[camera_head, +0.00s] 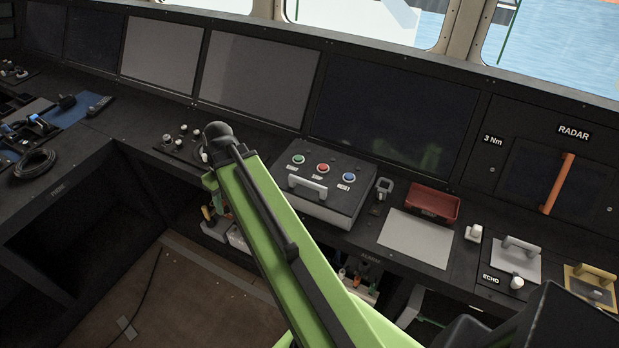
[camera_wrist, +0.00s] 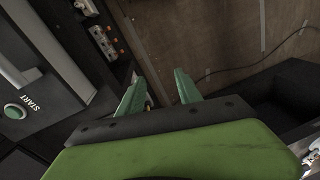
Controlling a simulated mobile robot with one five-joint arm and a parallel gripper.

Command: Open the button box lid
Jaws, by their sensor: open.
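The head view does not clearly show the fingers.
Right of the box are a small black-and-grey latch (camera_head: 381,192), a red tray (camera_head: 433,203), a pale plate (camera_head: 416,231) and an orange bar (camera_head: 558,184). Dark screens (camera_head: 394,108) stand behind. Open shelves with small items (camera_head: 355,281) lie below. The brown floor (camera_head: 170,300) is mostly clear.

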